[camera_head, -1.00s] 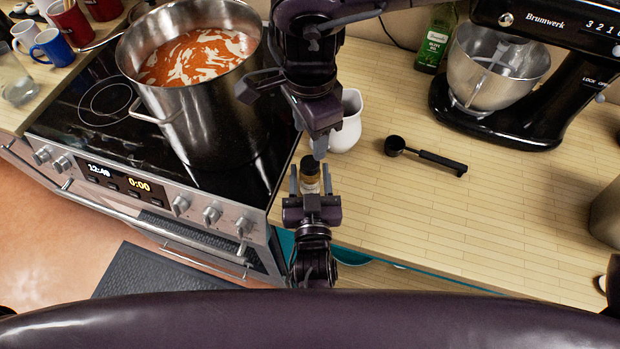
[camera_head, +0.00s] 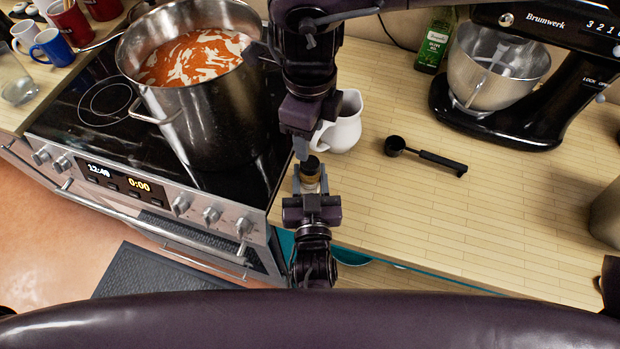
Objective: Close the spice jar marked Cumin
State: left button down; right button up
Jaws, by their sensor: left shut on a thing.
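The spice jar (camera_head: 311,184) is a small jar with a dark top (camera_head: 311,164), near the counter's front edge beside the stove. My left gripper (camera_head: 311,183) comes up from below in the head view and is shut around the jar's body, one finger on each side. The jar looks upright. Its label cannot be read, and I cannot tell whether the dark top is a fully seated lid. My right gripper (camera_head: 301,150) hangs down from above, its visible fingertip close to the jar's top. Its other finger is hidden, so its opening is unclear.
A white jug (camera_head: 343,130) stands just behind the jar, close to my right gripper. A large pot of red soup (camera_head: 205,115) is on the stove at left. A black measuring spoon (camera_head: 425,156) lies to the right. A stand mixer (camera_head: 540,75) stands farther right. The front right counter is clear.

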aim_at(310, 162)
jog(key=m, duration=0.4)
jog(key=shift+f, duration=4.05)
